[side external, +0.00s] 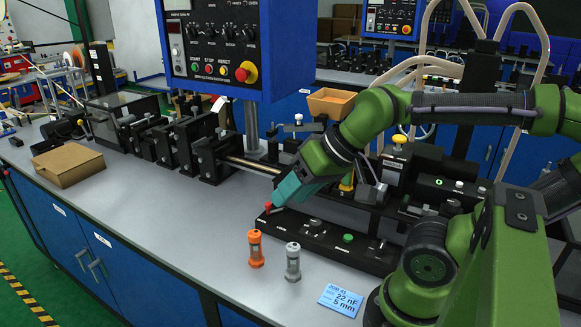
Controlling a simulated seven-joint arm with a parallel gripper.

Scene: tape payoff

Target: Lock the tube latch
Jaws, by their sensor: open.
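My gripper (277,201) is the teal end of the green arm, pointing down and left over a long black base (318,235) on the bench. Its fingertips are close to a small red knob (267,207) at the base's left end; I cannot tell whether they touch it. The fingers are seen from the side and their gap is hidden. Which part is the tube latch is not clear from this view. An orange tube (256,250) and a grey tube (292,264) stand upright on the bench in front of the base.
A cardboard box (68,165) sits far left. A blue control panel (218,45) hangs above the black machinery (205,160). The bench front (180,210) is clear between box and tubes.

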